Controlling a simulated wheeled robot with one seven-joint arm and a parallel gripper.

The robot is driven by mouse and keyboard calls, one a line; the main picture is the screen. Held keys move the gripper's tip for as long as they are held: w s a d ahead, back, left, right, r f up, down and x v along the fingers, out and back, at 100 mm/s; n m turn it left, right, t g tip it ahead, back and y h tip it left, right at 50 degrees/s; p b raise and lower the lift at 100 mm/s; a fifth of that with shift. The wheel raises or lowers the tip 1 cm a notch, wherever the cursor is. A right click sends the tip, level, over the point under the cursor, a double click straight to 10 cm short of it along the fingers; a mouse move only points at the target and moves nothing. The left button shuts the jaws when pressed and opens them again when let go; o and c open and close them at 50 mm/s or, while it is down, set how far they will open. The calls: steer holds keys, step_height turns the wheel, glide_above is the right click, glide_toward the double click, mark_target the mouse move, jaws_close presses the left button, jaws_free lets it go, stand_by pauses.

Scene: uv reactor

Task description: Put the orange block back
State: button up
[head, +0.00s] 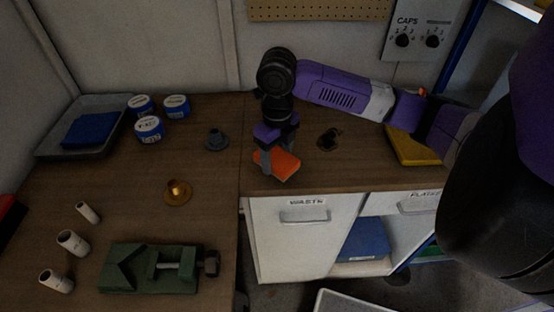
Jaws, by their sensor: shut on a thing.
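The orange block (284,166) is between the fingers of my gripper (275,165), over the right-hand part of the wooden worktop near its front edge. My gripper points down and is shut on the block. The block looks tilted in the picture. I cannot tell whether it touches the worktop or hangs just above it. Part of it is hidden by the fingers.
A yellow tray (412,150) lies right, partly behind my arm. A dark fitting (328,138), grey flanged part (216,140) and brass part (177,191) stand nearby. Left are lidded jars (149,130), a grey tray (52,150) and a green vise (150,268).

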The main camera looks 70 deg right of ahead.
mark_target(277, 157)
steer(key=shift+f, duration=0.7)
steer(key=shift+f, duration=0.1)
steer(key=o, duration=1.4)
steer(key=shift+o, duration=0.2)
step_height(277, 157, up, 12)
steer(key=b, duration=0.1)
